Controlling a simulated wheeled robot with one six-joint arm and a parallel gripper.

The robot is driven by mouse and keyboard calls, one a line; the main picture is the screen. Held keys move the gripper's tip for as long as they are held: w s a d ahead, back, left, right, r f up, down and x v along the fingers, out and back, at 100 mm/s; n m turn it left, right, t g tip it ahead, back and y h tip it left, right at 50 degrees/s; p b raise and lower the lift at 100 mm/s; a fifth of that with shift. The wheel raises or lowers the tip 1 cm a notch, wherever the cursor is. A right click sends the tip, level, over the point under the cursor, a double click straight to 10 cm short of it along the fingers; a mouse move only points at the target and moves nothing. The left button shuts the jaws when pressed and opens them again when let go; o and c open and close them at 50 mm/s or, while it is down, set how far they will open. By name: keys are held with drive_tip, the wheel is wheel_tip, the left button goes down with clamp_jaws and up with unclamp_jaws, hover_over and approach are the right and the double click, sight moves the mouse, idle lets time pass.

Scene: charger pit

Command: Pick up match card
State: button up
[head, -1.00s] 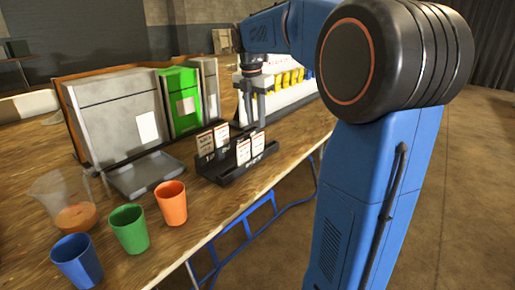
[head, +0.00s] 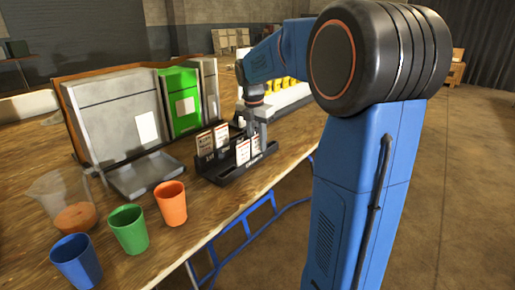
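A black card rack (head: 232,166) stands on the wooden table, with several white printed cards upright in it. Two cards show in its back row, one of them a white card (head: 221,137). Two more stand in the front row, one of them a front card (head: 243,151). Which one is the match card I cannot tell. My gripper (head: 257,140) points down at the right end of the rack, close to the rightmost front card. Its fingers are small and partly merge with the cards, so their opening and any contact are unclear.
A blue cup (head: 77,262), a green cup (head: 129,230) and an orange cup (head: 171,203) stand near the table's front edge. A clear jug (head: 68,203) is at left. Grey and green machines (head: 180,100) stand behind. A white rack with yellow items (head: 289,95) is beyond my gripper.

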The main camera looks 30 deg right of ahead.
drive_tip(key=shift+c, duration=0.3)
clamp_jaws()
drive_tip(key=shift+r, duration=0.1)
